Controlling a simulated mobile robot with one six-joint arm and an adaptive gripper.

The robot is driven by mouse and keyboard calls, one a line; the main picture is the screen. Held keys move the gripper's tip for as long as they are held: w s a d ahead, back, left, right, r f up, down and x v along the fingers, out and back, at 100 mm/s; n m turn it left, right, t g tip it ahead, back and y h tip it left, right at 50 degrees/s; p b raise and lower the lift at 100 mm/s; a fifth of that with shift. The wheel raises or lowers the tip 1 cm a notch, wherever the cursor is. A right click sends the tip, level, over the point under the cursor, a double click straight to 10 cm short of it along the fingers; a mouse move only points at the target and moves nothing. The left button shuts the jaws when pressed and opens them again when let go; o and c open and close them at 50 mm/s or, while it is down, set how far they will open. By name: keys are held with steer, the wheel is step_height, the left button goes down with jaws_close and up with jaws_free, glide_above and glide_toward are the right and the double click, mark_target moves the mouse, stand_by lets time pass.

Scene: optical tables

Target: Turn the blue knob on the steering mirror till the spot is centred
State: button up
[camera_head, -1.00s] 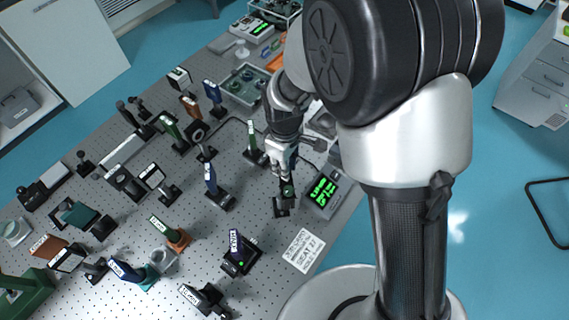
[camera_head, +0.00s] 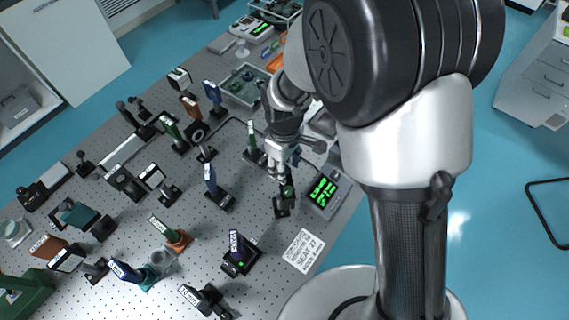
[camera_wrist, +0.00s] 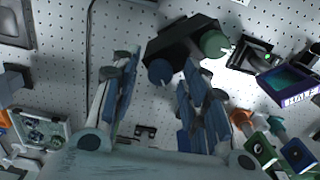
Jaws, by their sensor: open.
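The steering mirror is a dark mount (camera_wrist: 178,36) at the upper middle of the wrist view, with a blue knob (camera_wrist: 160,72) and a green knob (camera_wrist: 214,43). In the head view the mount (camera_head: 283,207) stands near the table's right edge, just below my gripper (camera_head: 279,174). My gripper (camera_wrist: 160,78) is open in the wrist view. Its blue-padded fingers lie either side of the blue knob in the picture; I cannot tell whether they touch it. A green spot (camera_head: 241,264) shows low on a dark labelled unit (camera_head: 236,245); its centring is too small to judge.
A readout box (camera_head: 323,193) with green characters stands close right of the mount. A white label card (camera_head: 303,251) lies at the table edge.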

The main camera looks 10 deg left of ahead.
step_height(320, 180, up, 12)
stand_by(0.7)
stand_by(0.4)
